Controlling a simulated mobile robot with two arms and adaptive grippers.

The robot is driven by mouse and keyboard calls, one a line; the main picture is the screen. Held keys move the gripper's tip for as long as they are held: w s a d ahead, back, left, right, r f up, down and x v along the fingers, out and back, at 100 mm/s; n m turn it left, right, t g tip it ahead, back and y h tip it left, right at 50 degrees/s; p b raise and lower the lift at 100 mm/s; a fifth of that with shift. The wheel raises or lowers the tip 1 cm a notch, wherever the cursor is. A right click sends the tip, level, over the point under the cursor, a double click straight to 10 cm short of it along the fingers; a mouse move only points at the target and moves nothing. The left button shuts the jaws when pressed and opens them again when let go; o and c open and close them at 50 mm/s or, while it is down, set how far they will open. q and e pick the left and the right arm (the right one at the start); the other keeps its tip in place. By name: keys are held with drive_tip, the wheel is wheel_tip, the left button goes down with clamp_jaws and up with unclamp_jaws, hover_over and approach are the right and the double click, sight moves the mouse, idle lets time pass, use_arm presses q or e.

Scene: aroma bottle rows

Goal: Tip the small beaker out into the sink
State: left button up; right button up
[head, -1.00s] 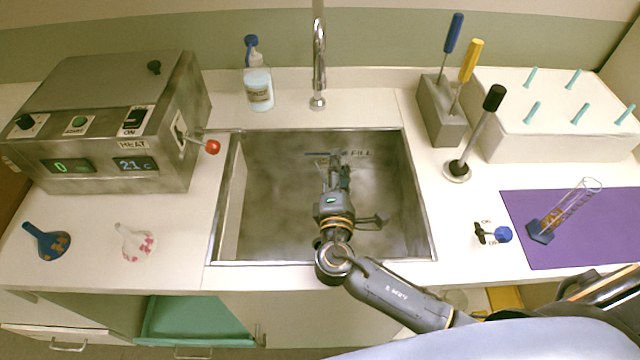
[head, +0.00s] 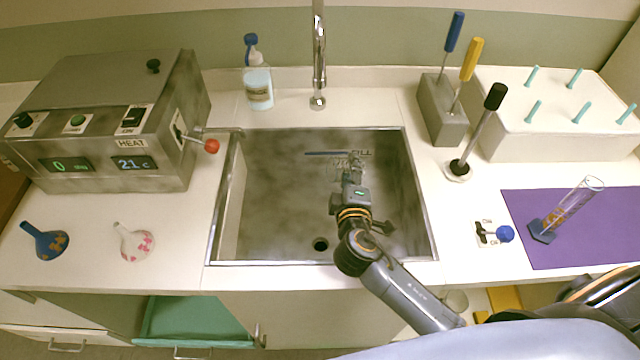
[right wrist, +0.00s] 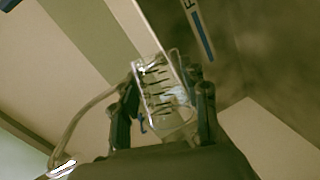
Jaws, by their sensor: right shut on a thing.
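The steel sink (head: 285,190) is set into the counter in the middle of the head view, with its drain hole (head: 320,244) showing near the front. My right gripper (head: 353,166) is over the basin, reaching toward its back wall. In the right wrist view it is shut on a small clear glass beaker (right wrist: 166,98) with dark graduation marks. The beaker is between the two fingers and looks tilted in that view. In the head view the beaker is mostly too faint to make out. Its contents cannot be told clearly. My left gripper is out of view.
The tap (head: 318,60) rises behind the sink. A heater box (head: 110,120) with a red-knobbed lever stands left. A bottle (head: 258,88) stands behind the sink. Right are a tool block (head: 441,110) and a purple mat (head: 590,245) with a graduated cylinder (head: 568,212).

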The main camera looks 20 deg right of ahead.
drive_tip(key=shift+d+f+m+y, duration=0.3)
drive_tip(key=shift+m, duration=0.3)
drive_tip(key=shift+f+m+g+y, duration=0.3)
drive_tip(key=shift+f+m+y, duration=0.15)
drive_tip(key=shift+m, duration=0.35)
drive_tip(key=m, duration=0.1)
drive_tip(key=f+m+y, duration=0.1)
drive_tip(key=shift+d+f+m+y+p, duration=0.1)
drive_tip(key=shift+f+m+y+p, duration=0.2)
drive_tip(key=shift+p, duration=0.1)
